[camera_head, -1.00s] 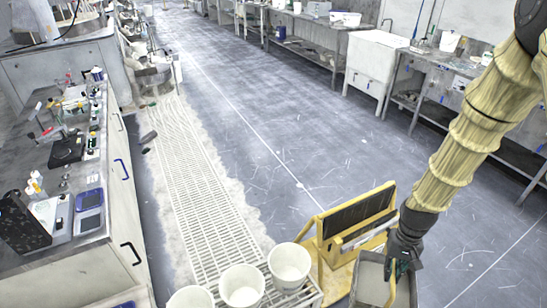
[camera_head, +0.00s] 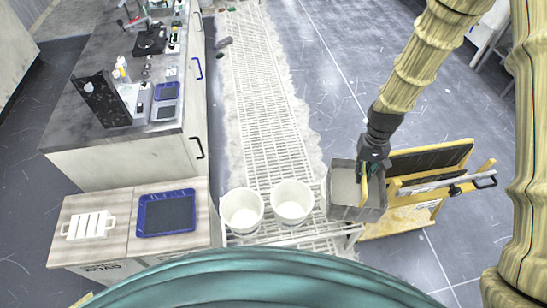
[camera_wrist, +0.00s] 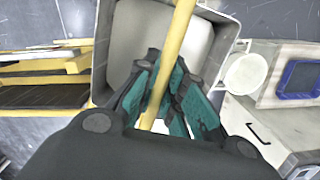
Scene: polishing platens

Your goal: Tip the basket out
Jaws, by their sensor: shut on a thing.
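The basket (camera_head: 340,211) is a grey, square-rimmed bin with a yellow bar handle (camera_head: 364,190) across its top. My gripper (camera_head: 371,168) is above it and shut on the handle. In the head view the basket looks roughly upright, just right of two white buckets. In the wrist view my gripper's teal-padded fingers (camera_wrist: 165,90) close around the yellow handle, and the pale inside of the basket (camera_wrist: 129,35) shows behind. My fingers hide part of the inside, and I cannot tell whether it holds anything.
White buckets (camera_head: 242,210) (camera_head: 292,202) stand on a white slatted rack (camera_head: 300,236). A yellow stand with a dark panel (camera_head: 430,160) is close on the right. A cabinet top at left holds a blue tray (camera_head: 166,213) and a white rack (camera_head: 89,226). Floor beyond is open.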

